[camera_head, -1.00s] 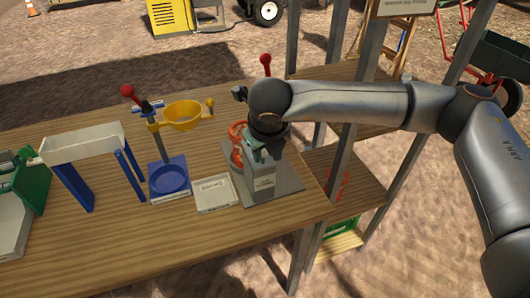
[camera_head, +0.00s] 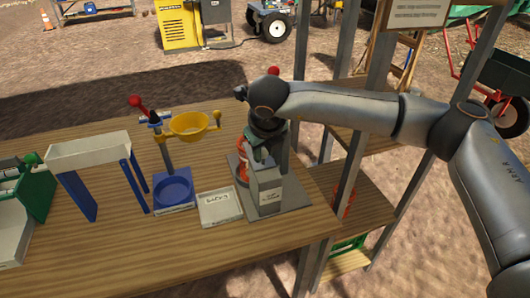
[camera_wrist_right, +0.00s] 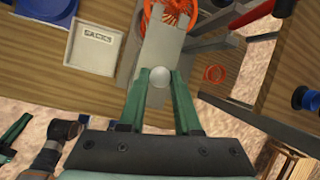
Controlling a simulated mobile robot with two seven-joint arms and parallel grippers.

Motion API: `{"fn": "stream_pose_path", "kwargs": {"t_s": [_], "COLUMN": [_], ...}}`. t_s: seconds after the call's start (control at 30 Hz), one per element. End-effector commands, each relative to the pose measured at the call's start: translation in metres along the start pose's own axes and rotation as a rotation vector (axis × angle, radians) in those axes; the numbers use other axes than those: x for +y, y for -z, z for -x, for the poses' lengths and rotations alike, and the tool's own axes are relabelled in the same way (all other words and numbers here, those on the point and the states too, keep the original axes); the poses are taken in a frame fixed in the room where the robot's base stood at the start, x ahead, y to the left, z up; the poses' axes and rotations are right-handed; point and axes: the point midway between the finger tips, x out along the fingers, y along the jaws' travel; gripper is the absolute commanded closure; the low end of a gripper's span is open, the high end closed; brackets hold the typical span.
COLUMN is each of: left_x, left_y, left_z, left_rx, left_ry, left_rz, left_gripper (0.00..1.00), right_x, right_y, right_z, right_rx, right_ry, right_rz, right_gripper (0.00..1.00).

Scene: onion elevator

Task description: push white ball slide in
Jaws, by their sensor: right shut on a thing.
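The white ball (camera_wrist_right: 158,79) shows in the right wrist view at the near end of a flat grey part (camera_wrist_right: 163,50) of the slicer-like device. My right gripper (camera_wrist_right: 160,75) has its green fingers on both sides of the ball, closed on it. The ball is hidden there behind the gripper. An orange-red coil (camera_head: 242,169) sits at the device's left side. My left gripper does not show in the head view.
Left of the device on the wooden table (camera_head: 150,245) are a white labelled tray (camera_head: 220,218), a blue dish stand (camera_head: 174,205) with a yellow bowl (camera_head: 190,132), and a white-and-blue arch (camera_head: 90,150). Metal shelf posts (camera_head: 352,160) stand close on the right. The table's front is clear.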

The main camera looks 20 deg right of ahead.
Motion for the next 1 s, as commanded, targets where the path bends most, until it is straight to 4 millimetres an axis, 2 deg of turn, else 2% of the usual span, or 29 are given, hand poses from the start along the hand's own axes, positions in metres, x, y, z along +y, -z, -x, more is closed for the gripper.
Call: {"fn": "stream_pose_path", "kwargs": {"t_s": [0.03,0.07,0.33,0.8,1.0], "left_x": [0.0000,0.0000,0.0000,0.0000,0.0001], "left_y": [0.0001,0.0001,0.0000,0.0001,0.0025], "left_z": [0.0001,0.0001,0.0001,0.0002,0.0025], "left_rx": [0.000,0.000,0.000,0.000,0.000], "left_ry": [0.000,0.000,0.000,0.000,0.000], "left_rz": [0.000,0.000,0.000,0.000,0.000], "left_gripper": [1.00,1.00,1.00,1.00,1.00], "right_x": [-0.0014,-0.0015,-0.0010,-0.0006,-0.0023], "right_y": [-0.0028,-0.0028,-0.0017,-0.0011,-0.0052], "right_z": [0.0012,0.0012,0.0007,0.0007,0.0097], "right_rx": [-0.009,-0.009,-0.006,-0.004,-0.006], "right_ry": [0.002,0.002,0.001,0.001,0.000], "right_rz": [-0.003,-0.003,-0.002,-0.002,-0.002], "right_gripper": [1.00,0.65,0.34,0.33,0.33]}}
